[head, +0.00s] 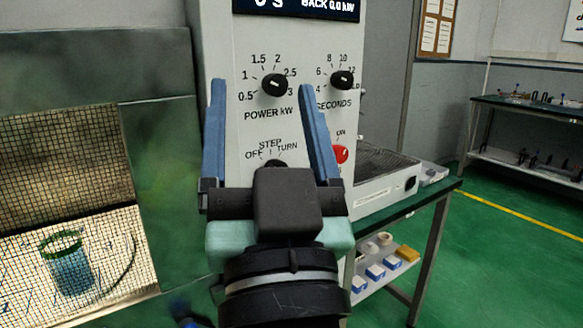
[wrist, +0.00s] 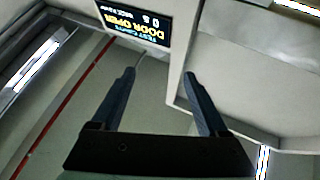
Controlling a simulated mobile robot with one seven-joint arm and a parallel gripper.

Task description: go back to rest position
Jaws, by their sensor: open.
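My gripper (head: 262,88) is open, its two blue fingers apart with nothing between them. In the head view it is in front of the microwave generator's control panel (head: 225,55), and the power knob (head: 274,85) shows between the fingers. The seconds knob (head: 342,80) is to the right of the fingers. A red button (head: 341,154) is partly hidden by the right finger. The step/turn knob is mostly hidden by my wrist. In the wrist view my gripper (wrist: 158,75) is also open and empty, and the panel's display (wrist: 135,22) reads "DOOR OPEN".
A mesh window (head: 65,185) at the left shows a beaker of blue liquid (head: 70,270) behind it. A green-topped table (head: 435,187) with a grey tray-like device (head: 385,170) is at the right. Green floor (head: 510,270) is clear further right. A shelf table (head: 530,105) stands far back.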

